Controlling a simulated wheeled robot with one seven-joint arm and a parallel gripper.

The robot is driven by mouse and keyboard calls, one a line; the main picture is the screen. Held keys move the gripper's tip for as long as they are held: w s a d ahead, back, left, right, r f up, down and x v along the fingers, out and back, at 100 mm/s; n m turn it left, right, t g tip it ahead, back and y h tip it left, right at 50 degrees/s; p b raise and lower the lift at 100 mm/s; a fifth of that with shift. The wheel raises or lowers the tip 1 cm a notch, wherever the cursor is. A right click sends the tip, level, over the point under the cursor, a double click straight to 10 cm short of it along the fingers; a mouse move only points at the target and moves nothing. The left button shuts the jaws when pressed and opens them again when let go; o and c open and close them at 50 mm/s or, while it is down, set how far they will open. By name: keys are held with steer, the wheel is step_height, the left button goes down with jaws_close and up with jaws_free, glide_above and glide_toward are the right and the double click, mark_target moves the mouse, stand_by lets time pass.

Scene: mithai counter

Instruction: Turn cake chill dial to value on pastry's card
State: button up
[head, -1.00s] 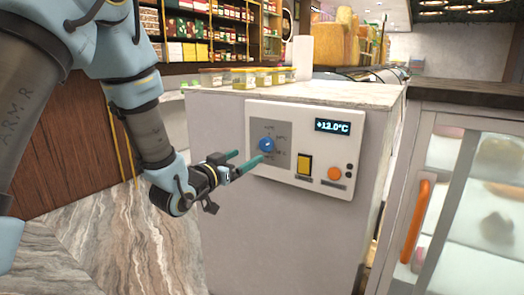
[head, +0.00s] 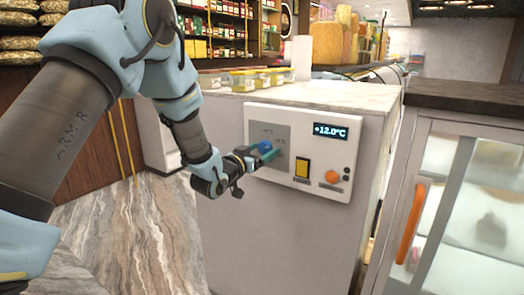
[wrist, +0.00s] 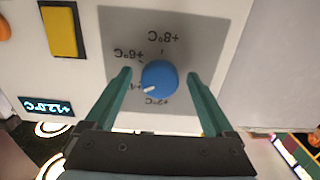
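The blue dial (head: 265,147) sits on a grey plate on the white control panel (head: 340,150). In the wrist view the dial (wrist: 160,77) shows upside down, with a white pointer mark at its lower left and temperature labels around it, among them +8°C, +6°C and +2°C. The display (head: 331,131) reads +12.0°C. My gripper (head: 272,153) is at the dial. In the wrist view its green fingers (wrist: 160,80) are open, one on each side of the dial, with gaps between. No pastry card can be made out.
A yellow rocker switch (head: 302,169) and an orange round button (head: 332,177) are on the panel right of the dial. A glass display case with an orange handle (head: 411,222) stands at right. Tubs (head: 243,79) line the counter top.

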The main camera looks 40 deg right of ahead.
steer(key=c, duration=1.3)
